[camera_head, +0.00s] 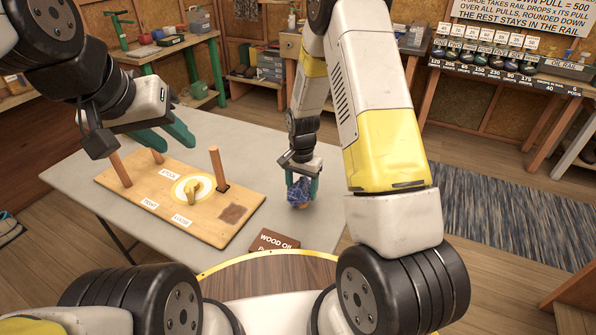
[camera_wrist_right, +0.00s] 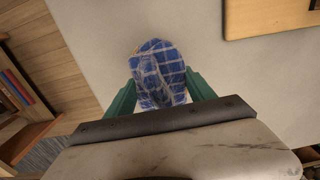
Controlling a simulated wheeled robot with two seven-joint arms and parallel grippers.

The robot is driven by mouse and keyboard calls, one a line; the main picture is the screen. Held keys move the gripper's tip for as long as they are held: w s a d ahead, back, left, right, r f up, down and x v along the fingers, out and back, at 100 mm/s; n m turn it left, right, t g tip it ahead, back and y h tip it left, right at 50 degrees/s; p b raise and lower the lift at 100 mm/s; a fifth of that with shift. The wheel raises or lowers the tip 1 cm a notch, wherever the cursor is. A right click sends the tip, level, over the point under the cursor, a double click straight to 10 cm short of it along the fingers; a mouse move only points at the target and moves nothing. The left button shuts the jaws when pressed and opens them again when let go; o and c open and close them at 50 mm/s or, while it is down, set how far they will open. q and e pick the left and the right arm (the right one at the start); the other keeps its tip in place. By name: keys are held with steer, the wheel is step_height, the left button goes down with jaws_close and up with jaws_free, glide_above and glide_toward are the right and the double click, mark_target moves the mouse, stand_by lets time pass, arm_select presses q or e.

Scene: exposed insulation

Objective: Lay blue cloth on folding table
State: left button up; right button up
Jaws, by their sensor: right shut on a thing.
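The blue cloth (camera_head: 298,192) is a bunched, blue-and-white checked piece, held low over the right part of the grey folding table (camera_head: 262,150). My right gripper (camera_head: 303,187) is shut on it and points down. In the right wrist view the cloth (camera_wrist_right: 158,72) sits between the green fingers, with the table top (camera_wrist_right: 110,40) behind it. I cannot tell whether the cloth touches the table. My left gripper (camera_head: 166,138) is above the far left part of the wooden board, its green fingers apart and empty.
A "WOOD OIL" sign (camera_head: 274,241) stands at the near edge. Bare table lies around the cloth. A bench with jars (camera_head: 500,62) stands at back right.

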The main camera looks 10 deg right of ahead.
mark_target(306, 182)
steer(key=w+d, duration=0.2)
steer(key=w, duration=0.1)
steer(key=shift+f, duration=1.95)
steer(key=shift+f, duration=0.1)
steer(key=o, duration=1.2)
